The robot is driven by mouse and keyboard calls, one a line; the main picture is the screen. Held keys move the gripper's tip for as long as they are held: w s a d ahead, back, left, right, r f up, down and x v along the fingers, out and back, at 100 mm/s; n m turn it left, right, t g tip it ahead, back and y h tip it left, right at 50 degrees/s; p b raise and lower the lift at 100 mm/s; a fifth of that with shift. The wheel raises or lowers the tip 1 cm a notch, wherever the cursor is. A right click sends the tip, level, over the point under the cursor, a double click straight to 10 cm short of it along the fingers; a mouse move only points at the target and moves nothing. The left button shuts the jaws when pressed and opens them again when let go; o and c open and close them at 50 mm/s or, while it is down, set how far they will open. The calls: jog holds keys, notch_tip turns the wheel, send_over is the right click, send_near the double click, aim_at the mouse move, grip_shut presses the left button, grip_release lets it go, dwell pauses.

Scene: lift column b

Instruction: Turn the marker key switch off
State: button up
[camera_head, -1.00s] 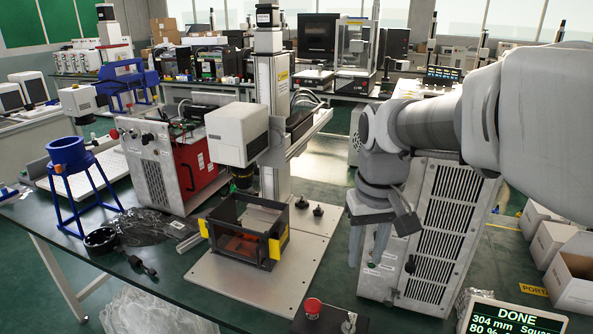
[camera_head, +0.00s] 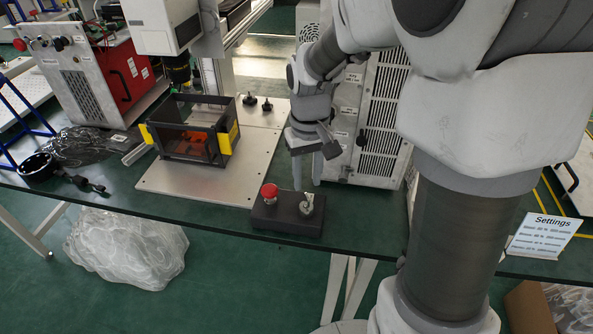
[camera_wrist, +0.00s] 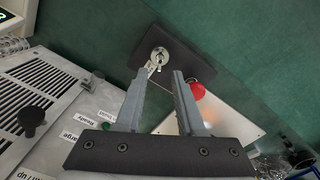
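A dark control box (camera_head: 262,216) stands near the front edge of the green table. It carries a red mushroom button (camera_head: 269,191) on the left and a silver key switch (camera_head: 307,204) with its key in on the right. My gripper (camera_head: 308,172) hangs pointing down just behind the box, with its fingers apart and empty. In the wrist view, the key switch (camera_wrist: 158,57) shows just beyond the fingertips of my gripper (camera_wrist: 157,88), and the red button (camera_wrist: 197,91) lies past the right finger. The fingers appear apart from the key. The exact key angle is hard to read.
A vented metal cabinet (camera_head: 371,125) stands close behind my gripper. A dark frame enclosure (camera_head: 190,130) sits on a metal plate (camera_head: 172,185) to the left, under a white laser head (camera_head: 163,22). A settings card (camera_head: 541,234) stands at the right. The table front is clear between plate and box.

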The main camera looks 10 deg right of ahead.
aim_at(307, 195)
notch_tip(307, 195, down, 5)
jog(key=shift+b, duration=0.45)
grip_shut()
